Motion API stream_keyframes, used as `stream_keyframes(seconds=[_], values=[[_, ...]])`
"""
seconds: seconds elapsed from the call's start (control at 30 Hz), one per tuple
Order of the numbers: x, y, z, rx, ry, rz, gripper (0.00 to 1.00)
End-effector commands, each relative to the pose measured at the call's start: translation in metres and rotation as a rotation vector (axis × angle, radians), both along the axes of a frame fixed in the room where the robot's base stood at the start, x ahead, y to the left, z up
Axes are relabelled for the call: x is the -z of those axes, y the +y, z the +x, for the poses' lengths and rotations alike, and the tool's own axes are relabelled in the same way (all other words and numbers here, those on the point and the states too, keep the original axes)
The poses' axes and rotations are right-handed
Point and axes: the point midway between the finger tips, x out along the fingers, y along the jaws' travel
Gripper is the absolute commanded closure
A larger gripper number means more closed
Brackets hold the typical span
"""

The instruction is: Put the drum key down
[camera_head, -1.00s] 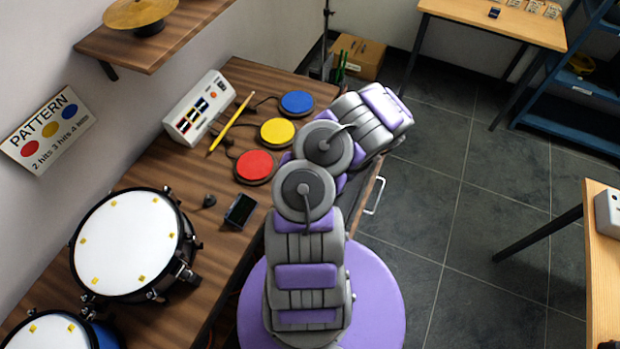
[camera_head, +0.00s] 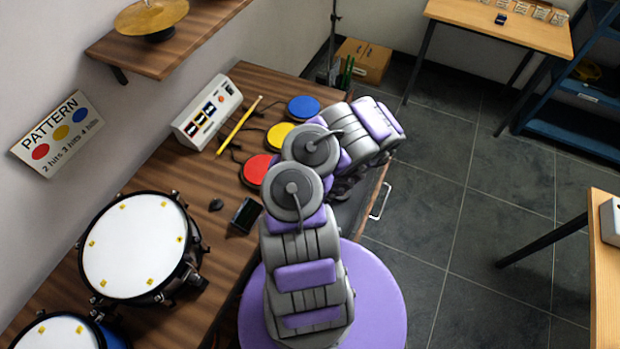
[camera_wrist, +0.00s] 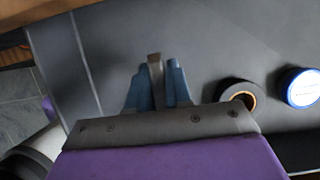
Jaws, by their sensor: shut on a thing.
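My gripper (camera_wrist: 157,85) shows in the wrist view with its two blue fingers close together, shut on a small grey-brown piece, which I take to be the drum key (camera_wrist: 155,64). Only its upper end shows between the fingers; the rest is hidden. The gripper is over a dark grey surface, which looks like the inside of an open drawer (camera_head: 350,214) at the table's right edge. I cannot tell whether the key touches that surface. In the head view my arm hides the gripper and the key.
A black ring-shaped roll (camera_wrist: 240,94) and a blue-rimmed round item (camera_wrist: 302,88) lie right of the gripper. The drawer handle (camera_head: 381,201) faces the floor. On the wooden table (camera_head: 262,88) are drums, coloured pads and a yellow stick (camera_head: 238,125). Grey surface left of the fingers is bare.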

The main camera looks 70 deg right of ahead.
Motion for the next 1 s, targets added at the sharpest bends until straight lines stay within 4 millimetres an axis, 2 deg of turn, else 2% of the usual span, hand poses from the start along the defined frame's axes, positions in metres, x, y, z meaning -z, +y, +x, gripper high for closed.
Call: stream_keyframes(seconds=[0.7, 1.0], values=[[0.010, -0.089, 0.040, -0.002, 0.001, -0.006, 1.00], [0.011, -0.100, 0.048, -0.001, -0.002, 0.000, 1.00]])
